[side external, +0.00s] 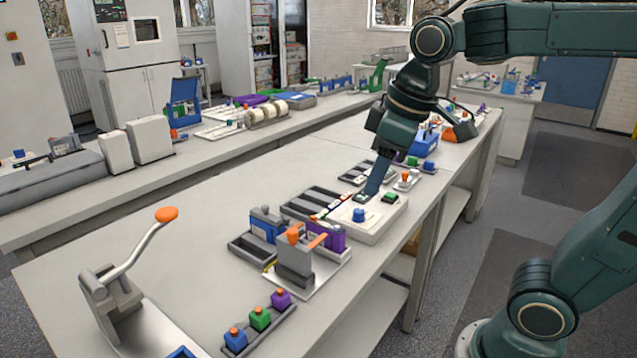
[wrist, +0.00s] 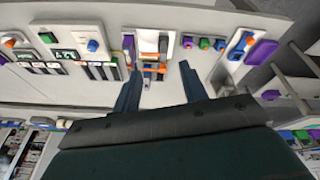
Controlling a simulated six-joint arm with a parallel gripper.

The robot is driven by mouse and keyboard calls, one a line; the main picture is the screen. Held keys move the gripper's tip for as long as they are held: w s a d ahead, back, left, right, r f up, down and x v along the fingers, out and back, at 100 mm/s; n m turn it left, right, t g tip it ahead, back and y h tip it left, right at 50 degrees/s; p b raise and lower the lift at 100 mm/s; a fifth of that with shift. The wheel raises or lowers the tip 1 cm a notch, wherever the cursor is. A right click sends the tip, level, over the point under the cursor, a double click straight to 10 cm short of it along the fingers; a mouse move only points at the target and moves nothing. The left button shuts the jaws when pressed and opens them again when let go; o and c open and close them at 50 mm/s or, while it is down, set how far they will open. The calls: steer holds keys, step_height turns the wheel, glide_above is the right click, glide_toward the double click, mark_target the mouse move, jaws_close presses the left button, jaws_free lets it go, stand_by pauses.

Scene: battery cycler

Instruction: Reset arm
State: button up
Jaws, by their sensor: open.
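My gripper (side external: 370,192) points down over the near bench, its dark blue fingers above or beside a white cycler panel (side external: 375,226) with a blue knob (side external: 358,214); I cannot tell whether they touch it. In the wrist view my gripper (wrist: 162,72) has its two fingers spread wide with nothing between them. A clamp fixture with an orange handle (side external: 296,262) stands left of the panel, and it also shows between and beyond the fingers in the wrist view (wrist: 153,66).
A lever with an orange knob (side external: 166,214) stands at the bench's front left. A tray of blue, green and purple blocks (side external: 259,319) lies near the front edge. Dark grey bins (side external: 312,202) and a blue holder (side external: 424,145) lie nearby. The bench's left middle is bare.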

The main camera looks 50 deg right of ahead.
steer(key=s+f+m+t, duration=0.2)
steer(key=s+f+m, duration=0.1)
steer(key=s, duration=0.5)
steer(key=shift+s+d+f, duration=0.35)
steer(key=shift+s+f, duration=0.05)
steer(key=shift+f, duration=0.2)
